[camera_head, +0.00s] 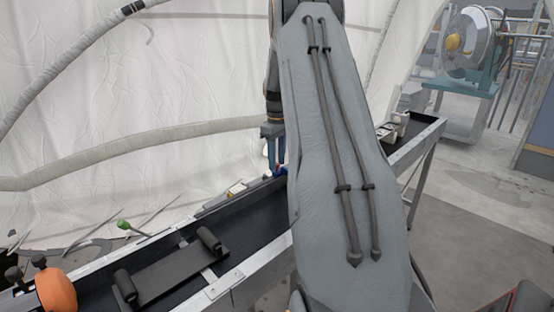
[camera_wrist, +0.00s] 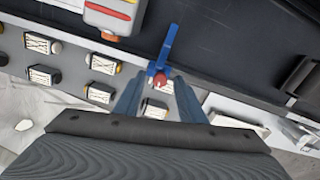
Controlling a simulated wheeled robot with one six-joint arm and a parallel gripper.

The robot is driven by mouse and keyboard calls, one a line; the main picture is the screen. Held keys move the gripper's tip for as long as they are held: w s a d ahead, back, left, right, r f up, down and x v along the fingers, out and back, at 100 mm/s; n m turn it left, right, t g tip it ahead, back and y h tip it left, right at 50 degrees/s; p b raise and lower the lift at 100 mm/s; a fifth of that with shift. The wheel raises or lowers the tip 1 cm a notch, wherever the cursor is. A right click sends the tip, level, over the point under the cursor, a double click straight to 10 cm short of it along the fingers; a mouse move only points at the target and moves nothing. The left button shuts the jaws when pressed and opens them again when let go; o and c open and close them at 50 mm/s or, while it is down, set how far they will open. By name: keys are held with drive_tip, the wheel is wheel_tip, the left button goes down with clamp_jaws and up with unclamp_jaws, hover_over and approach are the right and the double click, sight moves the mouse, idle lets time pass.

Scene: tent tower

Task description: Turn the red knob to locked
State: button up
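The red knob (camera_wrist: 160,80) shows in the wrist view as a small red rounded piece between and just beyond my fingertips. A blue bar (camera_wrist: 167,48) runs up from beside it; I cannot tell if they are one part. My gripper (camera_wrist: 158,90) has two blue-grey fingers with a gap between them, one on each side of the knob's line. I cannot see either finger touching the knob. In the head view my gripper (camera_head: 275,165) points down over the bench, and a small patch of red and blue shows at its tips. My arm hides what lies to the right.
The dark, metal-edged bench (camera_head: 260,213) runs across the tent.

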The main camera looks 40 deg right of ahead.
sight(277, 164)
clamp_jaws()
drive_tip(key=shift+m, duration=1.5)
drive_tip(key=shift+r, duration=0.1)
unclamp_jaws()
drive_tip(key=shift+r+b, duration=0.9)
drive_tip(key=shift+r, duration=3)
